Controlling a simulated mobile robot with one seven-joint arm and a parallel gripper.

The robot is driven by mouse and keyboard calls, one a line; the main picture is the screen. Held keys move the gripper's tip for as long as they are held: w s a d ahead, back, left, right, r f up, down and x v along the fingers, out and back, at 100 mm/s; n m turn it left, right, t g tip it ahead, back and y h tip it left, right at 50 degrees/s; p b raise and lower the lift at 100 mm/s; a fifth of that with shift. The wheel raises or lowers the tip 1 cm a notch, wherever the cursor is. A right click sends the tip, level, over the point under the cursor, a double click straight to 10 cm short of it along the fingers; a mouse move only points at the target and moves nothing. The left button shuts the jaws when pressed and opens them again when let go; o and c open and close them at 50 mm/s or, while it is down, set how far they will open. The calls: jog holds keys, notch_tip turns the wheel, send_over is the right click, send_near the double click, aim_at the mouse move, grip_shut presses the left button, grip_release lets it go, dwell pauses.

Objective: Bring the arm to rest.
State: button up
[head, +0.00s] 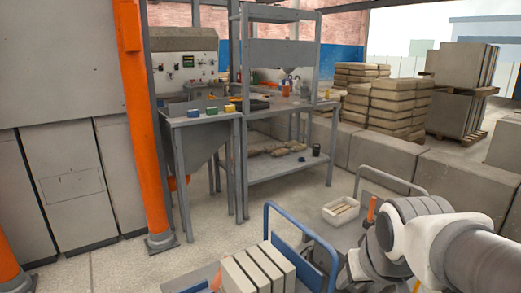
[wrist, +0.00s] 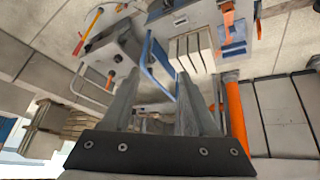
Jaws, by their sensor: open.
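My gripper (wrist: 158,88) shows in the wrist view, its two grey fingers apart with nothing between them. The wrist view is upside down, and beyond the fingers it shows the floor, carts and an orange post. In the head view my white and grey arm (head: 445,245) reaches in from the lower right. My gripper cannot be made out there.
A blue-handled cart (head: 300,235) with several pale slabs (head: 258,270) stands at the bottom centre. A white bin (head: 344,211) sits on another cart close to my arm. An orange post (head: 140,130) stands left. Grey workbenches (head: 285,182) stand behind, with open floor before them.

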jog(key=s+a+r+p, duration=0.1)
jog(key=s+a+r, duration=0.15)
jog(key=s, duration=0.55)
notch_tip(320, 180, up, 20)
jog(key=p, duration=2)
jog(key=shift+w+a+y, duration=0.15)
jog(key=shift+y, duration=0.25)
jog(key=shift+c, duration=0.8)
jog(key=shift+a, duration=0.15)
